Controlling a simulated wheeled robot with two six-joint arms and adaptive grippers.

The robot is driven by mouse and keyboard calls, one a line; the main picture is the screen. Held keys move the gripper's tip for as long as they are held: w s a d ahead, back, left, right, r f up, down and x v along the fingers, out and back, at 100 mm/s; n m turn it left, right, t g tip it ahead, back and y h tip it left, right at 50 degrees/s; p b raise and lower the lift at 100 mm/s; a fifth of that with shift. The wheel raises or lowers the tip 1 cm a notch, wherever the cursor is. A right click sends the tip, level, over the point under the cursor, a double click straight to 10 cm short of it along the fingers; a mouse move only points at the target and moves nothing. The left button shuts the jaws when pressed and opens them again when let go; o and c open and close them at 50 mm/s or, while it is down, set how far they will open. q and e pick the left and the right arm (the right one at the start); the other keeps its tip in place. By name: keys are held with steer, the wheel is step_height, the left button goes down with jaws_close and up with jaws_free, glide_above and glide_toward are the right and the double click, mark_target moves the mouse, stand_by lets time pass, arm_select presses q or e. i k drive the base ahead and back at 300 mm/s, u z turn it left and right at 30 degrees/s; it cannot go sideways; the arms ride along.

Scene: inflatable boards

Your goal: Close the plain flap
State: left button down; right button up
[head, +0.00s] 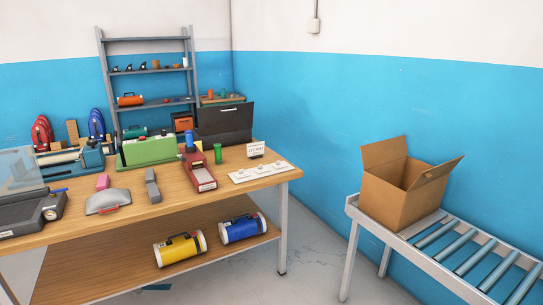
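An open cardboard box (395,203) stands upright on the near-left end of a roller conveyor at the right. Its left flap (383,152) stands up and looks plain brown. Its right flap (438,172) tilts up and outward to the right, with a small dark mark on it that is too small to make out. No other flaps can be made out clearly, and the bottom of the box is hidden. Neither of my grippers is in view.
The conveyor (351,200) has bare rollers right of the box. A wooden workbench (245,182) at the left is crowded with tools and machines. Yellow (180,249) and blue (243,229) cylinders lie on its lower shelf. Floor shows between bench and conveyor.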

mark_target(373, 155)
steer(key=z, duration=0.05)
steer(key=i, duration=1.6)
steer(key=z, duration=0.85)
steer(key=i, duration=1.1)
steer(key=z, duration=0.75)
